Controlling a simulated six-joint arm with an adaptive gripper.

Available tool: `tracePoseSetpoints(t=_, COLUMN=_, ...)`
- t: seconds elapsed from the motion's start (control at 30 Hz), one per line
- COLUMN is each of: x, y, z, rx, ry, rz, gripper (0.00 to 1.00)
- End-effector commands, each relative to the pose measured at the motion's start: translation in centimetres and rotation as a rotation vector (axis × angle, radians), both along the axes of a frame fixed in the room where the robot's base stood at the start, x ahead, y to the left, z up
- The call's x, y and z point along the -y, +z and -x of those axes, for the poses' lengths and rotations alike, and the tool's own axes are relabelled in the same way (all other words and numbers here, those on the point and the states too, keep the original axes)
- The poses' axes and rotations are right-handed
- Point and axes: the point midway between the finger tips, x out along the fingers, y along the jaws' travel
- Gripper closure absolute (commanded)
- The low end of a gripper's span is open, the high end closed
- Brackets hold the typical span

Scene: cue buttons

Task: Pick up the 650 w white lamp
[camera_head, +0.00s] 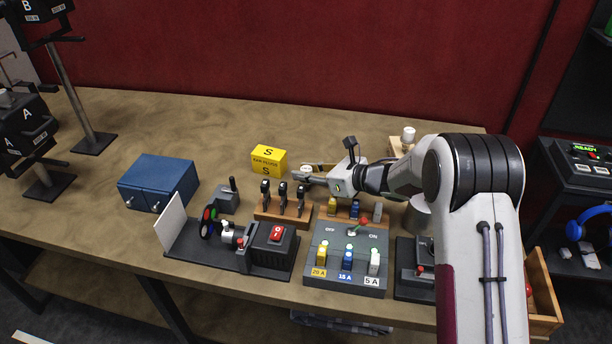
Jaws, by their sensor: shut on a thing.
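My gripper (303,178) reaches left over the table, just behind the wooden rack of dark clips. It is shut on a small white-topped thing (306,168) that looks like a white lamp. The fingers hide part of it, and no wattage marking is readable. Another white-topped lamp-like piece (409,132) stands upright at the back right, behind my arm, apart from the gripper.
A yellow box (269,160) stands just behind and left of the gripper. The clip rack (283,215) and a grey switch panel (345,262) with fuses lie in front. A blue box (158,182) sits at left.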

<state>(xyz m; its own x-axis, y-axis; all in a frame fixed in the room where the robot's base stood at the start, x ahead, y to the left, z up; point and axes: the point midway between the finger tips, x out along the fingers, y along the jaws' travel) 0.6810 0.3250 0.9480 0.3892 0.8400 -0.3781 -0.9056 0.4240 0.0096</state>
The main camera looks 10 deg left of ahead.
Motion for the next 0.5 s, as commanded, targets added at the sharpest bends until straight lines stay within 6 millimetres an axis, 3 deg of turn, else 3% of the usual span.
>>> tracePoseSetpoints(t=0.23, x=0.1, y=-0.2, z=0.2, rx=-0.009, ry=-0.001, rz=0.008, gripper=1.0)
tracePoseSetpoints(t=0.5, x=0.1, y=2.7, z=0.1, rx=-0.004, ry=0.0, rz=0.006, gripper=1.0)
